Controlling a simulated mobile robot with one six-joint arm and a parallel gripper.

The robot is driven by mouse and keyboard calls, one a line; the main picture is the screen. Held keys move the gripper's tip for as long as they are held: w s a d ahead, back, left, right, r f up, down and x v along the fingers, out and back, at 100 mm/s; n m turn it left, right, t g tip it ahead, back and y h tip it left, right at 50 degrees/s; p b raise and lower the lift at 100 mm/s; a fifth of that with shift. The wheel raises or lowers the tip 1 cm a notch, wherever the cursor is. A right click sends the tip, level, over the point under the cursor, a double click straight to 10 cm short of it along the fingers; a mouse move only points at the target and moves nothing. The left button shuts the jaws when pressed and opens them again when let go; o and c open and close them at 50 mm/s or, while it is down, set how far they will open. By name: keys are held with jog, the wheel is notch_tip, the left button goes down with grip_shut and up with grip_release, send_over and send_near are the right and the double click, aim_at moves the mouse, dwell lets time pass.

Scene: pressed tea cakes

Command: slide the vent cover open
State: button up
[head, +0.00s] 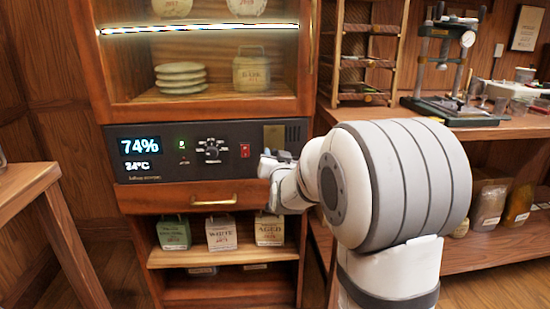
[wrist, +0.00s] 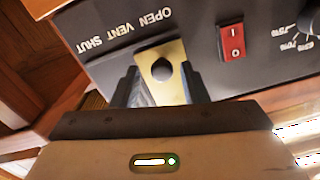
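The brass vent cover (wrist: 172,92), with a dark round knob (wrist: 161,70), sits on the dark control panel. In the wrist view the panel appears upside down, and the cover lies at the OPEN end of the OPEN VENT SHUT label (wrist: 124,33). In the head view the cover (head: 274,135) is left of dark vent slots (head: 294,132), which show uncovered. My gripper (wrist: 159,72) is open, its fingers on either side of the knob with visible gaps. In the head view my gripper (head: 270,157) is just below the cover; contact cannot be told.
A red rocker switch (wrist: 232,41) is close beside the cover, with a dial (head: 211,150) and lit display (head: 140,146) further left in the head view. A drawer with a brass handle (head: 214,201) is below the panel. A wooden shelf with a press (head: 440,60) stands right.

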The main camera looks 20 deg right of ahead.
jog(key=shift+o, duration=0.4)
jog(key=s+a+p, duration=0.1)
jog(key=s, duration=0.6)
jog(key=shift+s+p, duration=0.35)
jog(key=shift+p, duration=0.05)
jog(key=s+a+r+n+g+y+p, duration=0.1)
jog(key=s+a+r+n+g+p, duration=0.1)
jog(key=s+r+g+p, duration=0.5)
jog(key=s+a+r+n+g+y+p, duration=0.1)
jog(key=s+r+g+p, duration=0.7)
jog(key=s+r+p, duration=0.8)
jog(key=s+a+n+p, duration=0.1)
jog(key=s+p, duration=0.5)
jog(key=p, duration=0.5)
jog(key=shift+s+a+r+n+y, duration=0.15)
jog(key=shift+s+a+n+y, duration=0.15)
jog(key=shift+a+n+y, duration=0.1)
